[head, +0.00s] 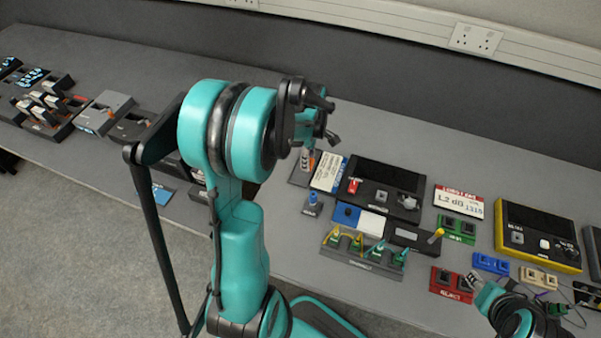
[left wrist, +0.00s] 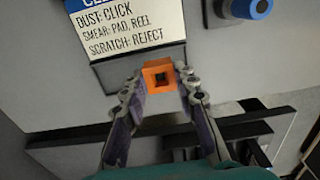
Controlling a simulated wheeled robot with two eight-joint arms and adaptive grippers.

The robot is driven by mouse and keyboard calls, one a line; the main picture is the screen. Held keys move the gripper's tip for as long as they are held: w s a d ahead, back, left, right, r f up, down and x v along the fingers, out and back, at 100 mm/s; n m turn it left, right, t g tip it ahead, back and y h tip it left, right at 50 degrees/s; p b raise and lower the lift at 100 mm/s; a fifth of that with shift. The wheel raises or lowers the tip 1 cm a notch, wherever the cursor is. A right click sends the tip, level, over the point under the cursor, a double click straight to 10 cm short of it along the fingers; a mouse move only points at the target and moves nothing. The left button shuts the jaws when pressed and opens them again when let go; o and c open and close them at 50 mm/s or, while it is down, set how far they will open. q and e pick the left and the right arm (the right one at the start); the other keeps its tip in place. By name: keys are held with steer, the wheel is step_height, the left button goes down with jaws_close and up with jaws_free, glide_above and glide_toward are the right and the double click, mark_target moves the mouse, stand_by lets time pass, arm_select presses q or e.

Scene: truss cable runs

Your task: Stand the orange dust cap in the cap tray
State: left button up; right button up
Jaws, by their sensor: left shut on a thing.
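The orange dust cap (left wrist: 158,76) is a small orange block with a dark square hole. In the left wrist view it sits between the two fingertips of my left gripper (left wrist: 160,82), which is shut on it. In the head view my left gripper (head: 318,130) is above the bench, just behind the white and blue instruction card (head: 328,172). A bit of orange shows under it. My right gripper (head: 480,287) is at the lower right by the red block; its fingers are too small to read. I cannot tell surely which holder is the cap tray.
A blue cap (head: 313,198) stands on a small grey base near the card. A black tester (head: 384,185), a rack of coloured clips (head: 362,250), a green block (head: 456,228), a red block (head: 451,284) and a yellow meter (head: 538,237) crowd the right. Bare bench lies behind the card.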

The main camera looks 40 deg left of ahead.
mark_target(300, 177)
arm_select(q)
steer(key=shift+s+a+f, duration=0.8)
steer(key=shift+s+a, duration=0.05)
steer(key=shift+s, duration=0.05)
steer(key=shift+f+b, duration=1.1)
steer(key=shift+f, duration=0.8)
steer(key=shift+f, duration=0.2)
steer(key=o, duration=0.7)
steer(key=shift+o, duration=0.2)
steer(key=shift+r, duration=0.1)
